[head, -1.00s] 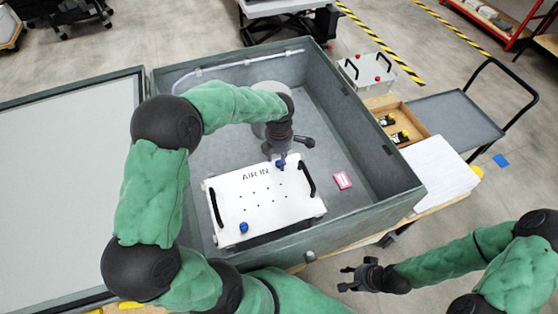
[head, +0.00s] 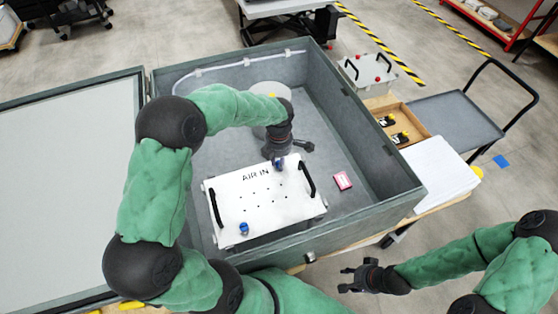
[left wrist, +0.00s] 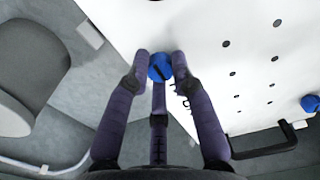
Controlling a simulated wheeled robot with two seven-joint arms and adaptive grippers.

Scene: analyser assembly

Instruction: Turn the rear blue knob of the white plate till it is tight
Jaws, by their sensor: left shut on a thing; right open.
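The white plate (head: 290,205) marked "AIR IN" lies in the grey case, with a black handle at each side. Its rear blue knob (left wrist: 158,66) is between the fingertips of my left gripper (left wrist: 160,62), which is shut on it; in the head view the gripper (head: 279,162) largely covers the knob. The front blue knob (head: 244,229) is at the plate's near edge and also shows in the left wrist view (left wrist: 311,103). My right gripper (head: 350,280) is open and empty, outside the case at lower right.
The deep case walls (head: 370,150) surround the plate. A pink box (head: 342,181) lies on the case floor to the right. A pale round object (head: 270,95) stands behind my left wrist. A wooden tray (head: 420,133) and a trolley (head: 460,120) are outside at right.

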